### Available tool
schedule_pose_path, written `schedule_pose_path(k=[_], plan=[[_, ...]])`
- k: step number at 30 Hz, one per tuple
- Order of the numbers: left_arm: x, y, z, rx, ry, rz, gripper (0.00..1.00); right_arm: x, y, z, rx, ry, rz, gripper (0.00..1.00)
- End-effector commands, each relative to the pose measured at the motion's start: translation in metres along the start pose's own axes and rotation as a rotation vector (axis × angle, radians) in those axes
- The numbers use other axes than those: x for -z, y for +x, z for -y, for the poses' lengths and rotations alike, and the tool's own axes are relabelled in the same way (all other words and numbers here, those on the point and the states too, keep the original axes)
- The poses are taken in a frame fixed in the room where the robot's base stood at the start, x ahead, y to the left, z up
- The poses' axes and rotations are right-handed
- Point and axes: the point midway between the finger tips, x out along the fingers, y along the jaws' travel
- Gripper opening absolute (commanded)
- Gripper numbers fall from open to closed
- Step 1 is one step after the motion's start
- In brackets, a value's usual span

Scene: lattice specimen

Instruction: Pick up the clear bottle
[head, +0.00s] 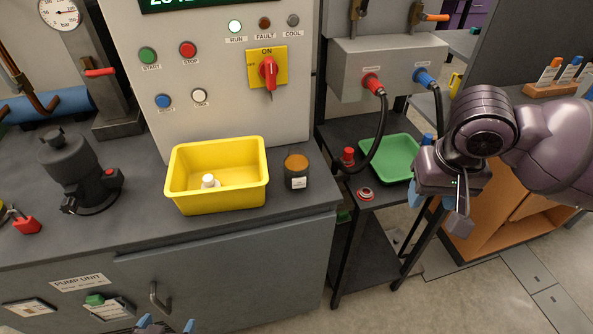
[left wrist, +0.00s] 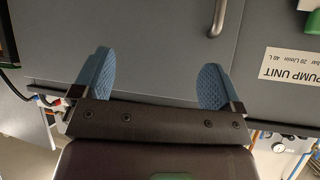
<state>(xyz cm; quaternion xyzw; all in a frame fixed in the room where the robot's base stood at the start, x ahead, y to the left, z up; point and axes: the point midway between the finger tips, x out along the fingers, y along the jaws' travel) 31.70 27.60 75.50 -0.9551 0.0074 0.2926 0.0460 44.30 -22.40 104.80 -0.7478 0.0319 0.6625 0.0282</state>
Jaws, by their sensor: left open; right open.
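Inside the yellow bin (head: 217,204) on the grey bench, a small white-topped item (head: 208,181) stands upright. It may be the clear bottle, but its body is mostly hidden or too small to make out. My left gripper (head: 166,325) shows only its blue fingertips at the bottom edge of the head view, in front of the bench and below the bin. In the left wrist view its two blue fingers (left wrist: 155,78) are wide apart with nothing between them, facing the grey cabinet front. My right gripper (head: 438,208) is open at the right, beside the green tray.
A dark jar with an orange lid (head: 297,171) stands right of the bin. A black pump (head: 75,172) stands left on the bench. A green tray (head: 391,158) and hanging hoses are on the dark cart. The cabinet handle (head: 156,297) juts out near my left gripper.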

Motion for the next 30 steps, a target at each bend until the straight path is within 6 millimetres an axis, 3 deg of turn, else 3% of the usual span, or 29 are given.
schedule_pose_path(k=[5, 10, 21, 30], plan=[[0.001, 0.002, -0.003, -0.003, 0.038, 0.001, 0.92, 0.000, 0.000, 0.000, 0.000, 0.000, 0.000, 0.51], [0.018, 0.017, -0.024, -0.015, 0.266, -0.016, 0.92, 0.000, 0.000, 0.000, 0.000, 0.000, 0.000, 0.51], [0.087, 0.057, -0.097, 0.025, 1.132, -0.101, 0.92, 0.000, 0.000, 0.000, 0.000, 0.000, 0.000, 0.51], [0.155, 0.069, -0.153, 0.192, 1.833, -0.167, 0.92, 0.000, 0.000, 0.000, 0.000, 0.000, 0.000, 0.51]])
